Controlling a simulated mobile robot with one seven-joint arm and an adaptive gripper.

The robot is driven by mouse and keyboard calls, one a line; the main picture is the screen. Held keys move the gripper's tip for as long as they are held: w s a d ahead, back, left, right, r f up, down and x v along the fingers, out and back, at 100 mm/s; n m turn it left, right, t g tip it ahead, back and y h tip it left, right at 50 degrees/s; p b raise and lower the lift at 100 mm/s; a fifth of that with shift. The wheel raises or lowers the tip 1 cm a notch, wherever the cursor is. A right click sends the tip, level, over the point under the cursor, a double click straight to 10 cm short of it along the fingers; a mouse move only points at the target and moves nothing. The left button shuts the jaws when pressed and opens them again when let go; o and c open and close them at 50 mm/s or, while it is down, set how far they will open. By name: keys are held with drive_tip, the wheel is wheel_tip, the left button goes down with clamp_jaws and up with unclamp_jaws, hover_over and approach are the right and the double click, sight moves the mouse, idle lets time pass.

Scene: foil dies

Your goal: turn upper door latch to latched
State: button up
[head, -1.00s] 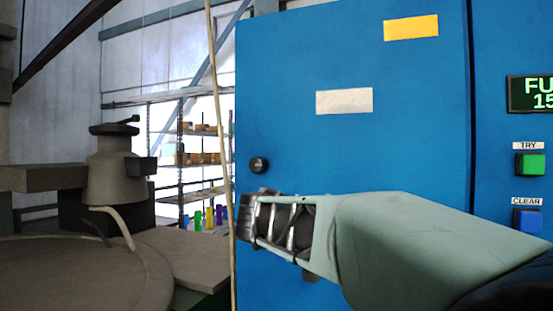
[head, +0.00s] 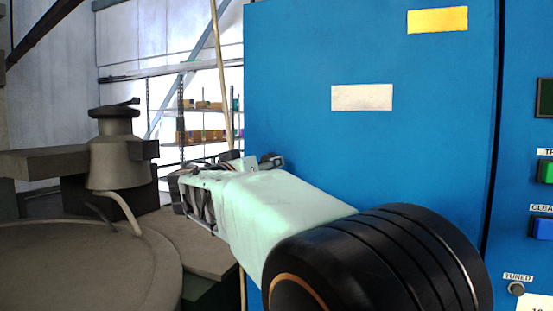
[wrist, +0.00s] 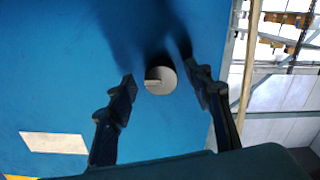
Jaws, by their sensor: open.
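The upper door latch (wrist: 160,80) is a round pale knob with a short bar, on the blue door in the wrist view. It also shows in the head view as a small dark knob (head: 270,160) near the door's left edge, partly hidden by my gripper. My gripper (wrist: 162,83) is open, one dark finger on each side of the latch, with visible gaps between. I cannot tell how far the fingertips are from the door surface. In the head view my gripper (head: 203,180) sits at the door's left edge.
The blue door (head: 400,160) carries a white label (head: 362,97) and a yellow label (head: 437,20). Buttons and a display sit on the panel to its right. A grey machine with a round table (head: 85,270) stands at left. A thin upright pole (head: 219,70) stands near the door edge.

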drive_tip(key=shift+x, duration=1.2)
drive_tip(key=c, duration=1.2)
